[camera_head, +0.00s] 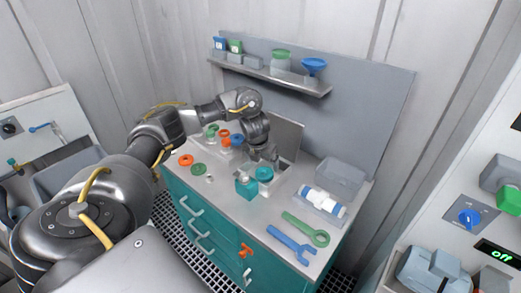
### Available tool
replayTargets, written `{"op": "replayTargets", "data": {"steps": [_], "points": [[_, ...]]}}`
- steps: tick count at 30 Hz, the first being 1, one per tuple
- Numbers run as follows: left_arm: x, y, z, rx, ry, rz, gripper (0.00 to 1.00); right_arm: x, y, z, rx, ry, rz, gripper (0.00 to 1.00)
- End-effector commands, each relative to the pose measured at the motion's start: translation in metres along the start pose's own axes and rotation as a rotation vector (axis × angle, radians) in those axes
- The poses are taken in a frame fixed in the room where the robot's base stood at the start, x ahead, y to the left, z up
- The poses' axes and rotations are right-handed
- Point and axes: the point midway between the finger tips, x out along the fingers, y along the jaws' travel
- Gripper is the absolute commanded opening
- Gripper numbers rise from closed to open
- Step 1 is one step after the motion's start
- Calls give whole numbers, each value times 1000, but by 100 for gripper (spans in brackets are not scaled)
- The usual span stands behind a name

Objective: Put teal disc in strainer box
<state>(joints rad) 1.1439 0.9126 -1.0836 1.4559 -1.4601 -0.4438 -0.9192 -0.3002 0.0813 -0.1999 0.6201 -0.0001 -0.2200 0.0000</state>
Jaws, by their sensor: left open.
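A round teal disc (265,173) shows near the middle of the worktop (230,200). A small teal block-shaped thing (245,186) stands just left of it. My left gripper (264,158) points down over the worktop, right above and behind the teal disc. It is open, and I cannot tell whether its fingers touch the disc. A grey open metal box (289,157) sits behind the gripper and may be the strainer box; the arm hides part of it. My right gripper is not in view.
A translucent grey box (341,176) and a tray with a white-and-blue cylinder (324,202) stand at right. Green (307,229) and blue (291,244) wrenches lie in front. A shelf (272,75) hangs behind.

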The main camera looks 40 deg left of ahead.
Motion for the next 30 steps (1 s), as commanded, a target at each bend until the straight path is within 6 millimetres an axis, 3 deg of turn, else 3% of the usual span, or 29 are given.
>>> {"op": "replayTargets", "data": {"steps": [1, 3, 10, 30], "points": [[-16, 1, 3, 3, -6, 1, 85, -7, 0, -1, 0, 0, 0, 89], [-30, 0, 2, 2, -5, 1, 85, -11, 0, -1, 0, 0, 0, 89], [-57, 0, 1, 0, -2, 0, 85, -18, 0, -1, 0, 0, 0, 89], [-62, 0, 0, -1, 1, 0, 85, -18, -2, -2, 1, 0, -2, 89]]}}
